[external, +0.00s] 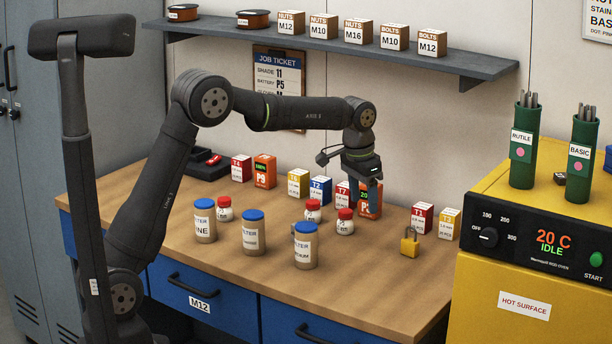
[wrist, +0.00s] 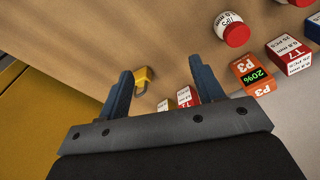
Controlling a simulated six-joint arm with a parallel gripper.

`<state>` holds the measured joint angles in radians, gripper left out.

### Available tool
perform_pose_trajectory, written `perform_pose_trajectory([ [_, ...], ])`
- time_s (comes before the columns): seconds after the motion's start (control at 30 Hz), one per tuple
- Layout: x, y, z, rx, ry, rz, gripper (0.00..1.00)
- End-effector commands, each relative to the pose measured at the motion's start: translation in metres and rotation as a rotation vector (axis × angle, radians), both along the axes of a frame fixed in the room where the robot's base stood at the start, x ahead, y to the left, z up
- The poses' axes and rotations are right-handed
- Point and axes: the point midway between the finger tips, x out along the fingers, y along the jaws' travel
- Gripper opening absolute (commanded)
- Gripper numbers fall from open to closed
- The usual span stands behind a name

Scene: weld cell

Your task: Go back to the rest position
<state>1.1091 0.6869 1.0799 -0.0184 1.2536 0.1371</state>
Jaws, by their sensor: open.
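My gripper (external: 366,196) hangs over the right half of the wooden workbench (external: 190,262), pointing down, in front of an orange battery box and a red box. In the wrist view its two blue fingers (wrist: 158,88) are apart with nothing held between them. A yellow padlock (external: 410,243) stands on the bench to the right of the gripper. The padlock (wrist: 143,76) shows beyond the fingers in the wrist view, with bench surface around it. The gripper partly hides the orange battery box (external: 367,211) in the external view.
Blue-lidded jars (external: 254,236) and red-lidded bottles (external: 345,222) stand on the bench left of and below the gripper. Small boxes (external: 320,188) line the back. A grey shelf (external: 340,48) runs above the arm. The yellow rod oven (external: 520,270) stands at the right. The bench's front right is clear.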

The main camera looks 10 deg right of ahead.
Motion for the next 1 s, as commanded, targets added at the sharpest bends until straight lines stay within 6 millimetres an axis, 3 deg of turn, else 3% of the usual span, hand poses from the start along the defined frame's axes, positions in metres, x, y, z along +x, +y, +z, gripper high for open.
perform_pose_trajectory([
  [0.6,-0.121,0.031,-0.003,0.002,-0.001,0.061,0.61],
  [1.0,-0.045,0.028,-0.049,0.004,0.001,0.068,0.61],
])
